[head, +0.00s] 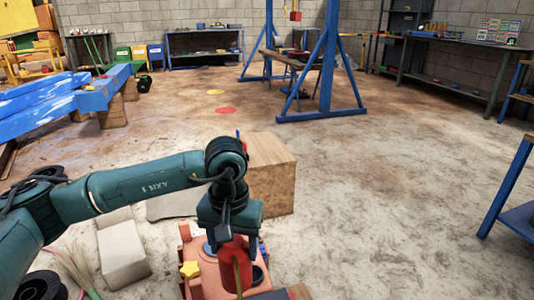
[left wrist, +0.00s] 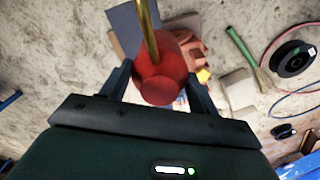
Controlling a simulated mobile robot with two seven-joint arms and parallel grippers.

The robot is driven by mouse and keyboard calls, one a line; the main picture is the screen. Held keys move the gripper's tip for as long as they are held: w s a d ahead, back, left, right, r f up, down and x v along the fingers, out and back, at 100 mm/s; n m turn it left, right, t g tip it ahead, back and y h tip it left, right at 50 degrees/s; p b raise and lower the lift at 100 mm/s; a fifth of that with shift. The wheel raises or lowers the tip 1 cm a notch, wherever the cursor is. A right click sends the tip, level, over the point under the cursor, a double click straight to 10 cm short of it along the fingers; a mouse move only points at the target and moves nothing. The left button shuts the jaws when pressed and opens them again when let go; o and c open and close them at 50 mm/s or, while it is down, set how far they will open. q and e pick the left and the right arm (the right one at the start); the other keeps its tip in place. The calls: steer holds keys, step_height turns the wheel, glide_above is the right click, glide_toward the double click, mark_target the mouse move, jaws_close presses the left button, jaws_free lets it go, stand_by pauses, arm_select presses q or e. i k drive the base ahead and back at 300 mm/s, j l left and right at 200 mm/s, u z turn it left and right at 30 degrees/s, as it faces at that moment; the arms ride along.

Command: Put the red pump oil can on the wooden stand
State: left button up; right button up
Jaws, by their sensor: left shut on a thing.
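The red pump oil can (head: 236,266) is in my left gripper (head: 232,238), whose fingers are shut around it. The can also shows large in the left wrist view (left wrist: 160,82) between the two dark fingers, with its brass spout (left wrist: 149,25) pointing toward the top of the picture. In the head view the can hangs below the gripper, in front of a salmon-red casting; I cannot tell whether it touches it. The wooden stand (head: 272,178), a box-like block, stands on the floor just behind my left gripper, partly hidden by my left arm. My right gripper is not seen.
The salmon-red casting (head: 194,286) with a yellow star knob (head: 190,269) is at the bottom. A pale block (head: 122,254) lies left of it. A cable spool (left wrist: 293,59) lies on the floor. Floor to the right is clear; a blue frame (head: 505,186) stands far right.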

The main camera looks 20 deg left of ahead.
mark_target(275, 151)
steer(key=l+z, duration=0.35)
steer(key=i+l+z, duration=0.1)
steer(key=l, duration=0.3)
steer(key=i+l+z, duration=0.1)
steer(key=i+l, duration=0.15)
steer(key=i+l+z, duration=0.1)
steer(key=i+l, duration=0.25)
steer(key=i+l+z, duration=0.1)
steer(key=i+l, duration=0.25)
steer(key=l, duration=0.2)
steer(key=i+u, duration=0.2)
steer(key=i, duration=0.2)
steer(key=i+l+u, duration=0.2)
steer(key=i, duration=0.15)
steer(key=i+l+u, duration=0.2)
steer(key=i, duration=0.2)
steer(key=i+j+u, duration=0.1)
steer(key=i+u, duration=0.9)
steer(key=i+j+u, duration=0.15)
steer(key=i+u, duration=0.25)
steer(key=i, duration=0.15)
steer(key=i+u, duration=0.4)
steer(key=i, duration=0.15)
steer(key=i+j+z, duration=0.1)
steer(key=i, duration=0.35)
steer(key=i+j+z, duration=0.15)
steer(key=i+j, duration=0.2)
